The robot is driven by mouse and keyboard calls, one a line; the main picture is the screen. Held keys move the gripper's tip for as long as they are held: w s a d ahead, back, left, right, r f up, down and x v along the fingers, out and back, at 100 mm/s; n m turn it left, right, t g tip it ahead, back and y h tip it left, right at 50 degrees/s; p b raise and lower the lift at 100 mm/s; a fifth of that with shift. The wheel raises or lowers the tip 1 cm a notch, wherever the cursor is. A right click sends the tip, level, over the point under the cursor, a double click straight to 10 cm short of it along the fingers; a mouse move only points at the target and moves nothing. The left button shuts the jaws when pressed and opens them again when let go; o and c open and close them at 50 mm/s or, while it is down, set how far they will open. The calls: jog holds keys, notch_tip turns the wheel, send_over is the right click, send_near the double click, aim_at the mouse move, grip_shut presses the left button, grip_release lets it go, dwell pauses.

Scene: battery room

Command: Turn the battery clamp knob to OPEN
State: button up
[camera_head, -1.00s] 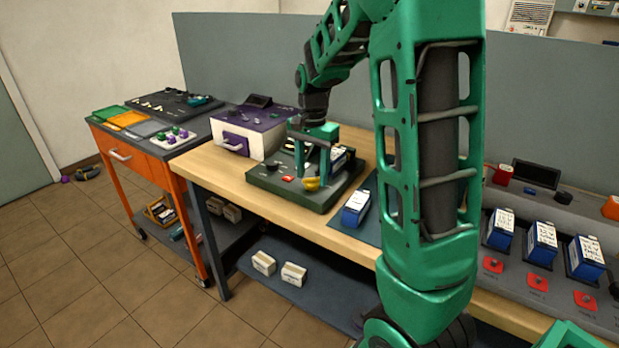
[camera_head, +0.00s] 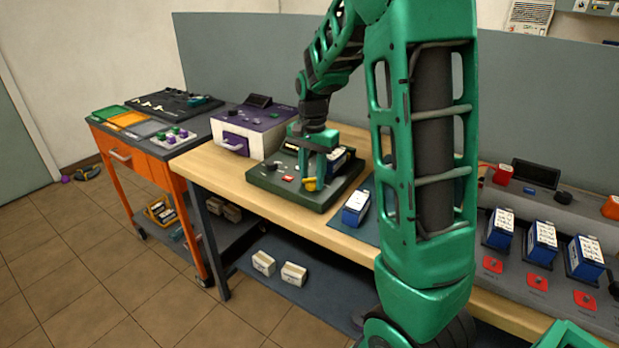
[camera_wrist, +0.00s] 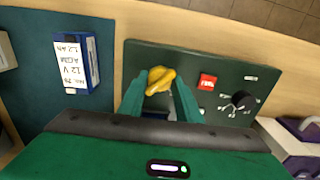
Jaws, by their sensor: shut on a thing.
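The yellow clamp knob (camera_wrist: 160,79) sits on the dark green test panel (camera_wrist: 226,62) in the wrist view. My gripper (camera_wrist: 160,90) has one finger on each side of the knob and is shut on it. In the head view the yellow knob (camera_head: 311,184) shows at the fingertips, near the front right corner of the green panel (camera_head: 264,181). The knob's pointing direction and any OPEN mark are hard to read. A battery seated in the panel (camera_head: 339,156) is partly hidden behind my gripper.
A blue and white battery (camera_head: 355,207) stands on the mat right of the panel. A red switch (camera_wrist: 207,81) and a black dial (camera_wrist: 241,100) are beside the knob. A purple and white box (camera_head: 247,130) stands left of the panel. Several batteries stand in chargers at right.

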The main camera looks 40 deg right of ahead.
jog(key=shift+w, duration=0.1)
jog(key=n, duration=0.8)
jog(key=shift+n, duration=0.3)
jog(key=n, duration=0.4)
jog(key=shift+w+n, duration=0.1)
jog(key=shift+n, duration=0.2)
jog(key=shift+o, duration=0.2)
jog(key=shift+r+n, duration=0.1)
jog(key=shift+n, duration=2.1)
jog(key=o, duration=1)
jog(key=shift+o, duration=0.2)
